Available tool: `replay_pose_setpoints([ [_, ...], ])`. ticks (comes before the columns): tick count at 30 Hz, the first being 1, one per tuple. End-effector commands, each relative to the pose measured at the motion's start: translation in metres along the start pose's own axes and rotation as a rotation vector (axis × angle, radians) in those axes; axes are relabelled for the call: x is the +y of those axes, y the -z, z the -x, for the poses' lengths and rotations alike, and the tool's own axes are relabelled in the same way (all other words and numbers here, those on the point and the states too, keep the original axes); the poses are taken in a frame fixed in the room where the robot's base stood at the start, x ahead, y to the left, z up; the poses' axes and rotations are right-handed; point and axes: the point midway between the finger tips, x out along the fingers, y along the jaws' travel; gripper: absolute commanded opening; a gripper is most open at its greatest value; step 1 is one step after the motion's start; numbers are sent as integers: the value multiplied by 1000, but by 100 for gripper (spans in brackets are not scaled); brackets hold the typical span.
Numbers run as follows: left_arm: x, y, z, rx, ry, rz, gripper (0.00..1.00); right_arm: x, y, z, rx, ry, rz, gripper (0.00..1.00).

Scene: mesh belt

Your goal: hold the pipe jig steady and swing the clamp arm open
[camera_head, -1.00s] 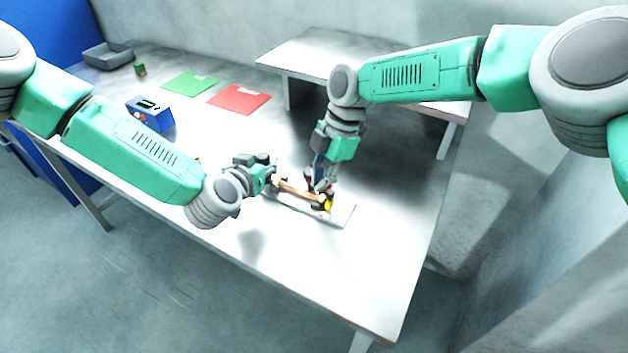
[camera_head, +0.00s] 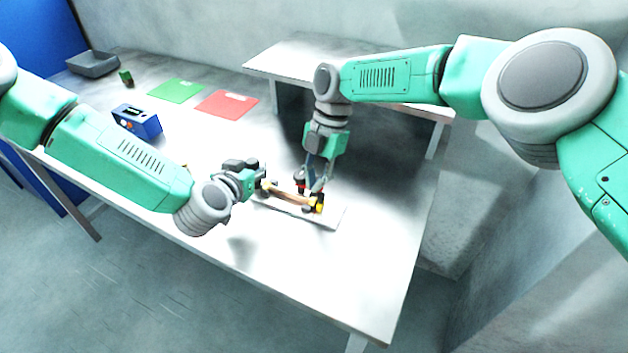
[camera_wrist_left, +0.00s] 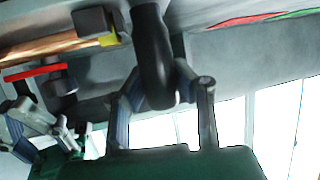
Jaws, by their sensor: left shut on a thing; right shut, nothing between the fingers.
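The pipe jig (camera_head: 333,222) is a pale flat plate on the white table, carrying a copper pipe (camera_head: 288,193) with a yellow piece (camera_head: 320,203) at its right end. A red-and-dark part, apparently the clamp arm (camera_head: 300,183), stands beside the pipe. In the left wrist view a red bar (camera_wrist_left: 35,73) lies apart from the pipe (camera_wrist_left: 40,48). My left gripper (camera_head: 262,184) is shut on a black post (camera_wrist_left: 152,60) at the jig's left end. My right gripper (camera_head: 315,190) is shut and empty, close over the jig near the red part. Exact contact is unclear.
A blue box (camera_head: 137,121), a green mat (camera_head: 176,91) and a red mat (camera_head: 227,103) lie behind on the table. A grey tray (camera_head: 92,64) and a small green block (camera_head: 126,77) are farther back. A raised white shelf (camera_head: 290,58) stands behind my right arm.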

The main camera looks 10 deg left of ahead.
Motion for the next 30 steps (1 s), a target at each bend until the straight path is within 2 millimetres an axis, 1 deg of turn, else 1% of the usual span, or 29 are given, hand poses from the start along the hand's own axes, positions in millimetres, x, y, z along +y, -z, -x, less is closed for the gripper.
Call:
replay_pose_setpoints([
  [1,-1,-3,0,-6,2,-1,0,-1,-3,1,-5,0,-2,0],
  [5,-1,-3,0,-6,2,-1,0,-1,-3,2,-5,-1,-3,0],
  [8,-1,-3,0,-6,2,-1,0,0,-3,9,-6,-1,-3,0],
  [11,-1,-3,1,-6,2,-1,0,2,-3,24,-8,-3,-3,0],
  [18,-2,-3,1,-6,2,-1,0,8,-1,70,-5,-2,-2,0],
  [21,-2,-3,1,-6,2,0,0,9,-1,84,-4,0,-2,0],
  [25,-2,-3,1,-6,2,0,0,10,-1,95,-2,1,-1,0],
  [30,-2,-3,1,-6,2,0,0,11,0,99,-1,2,0,0],
])
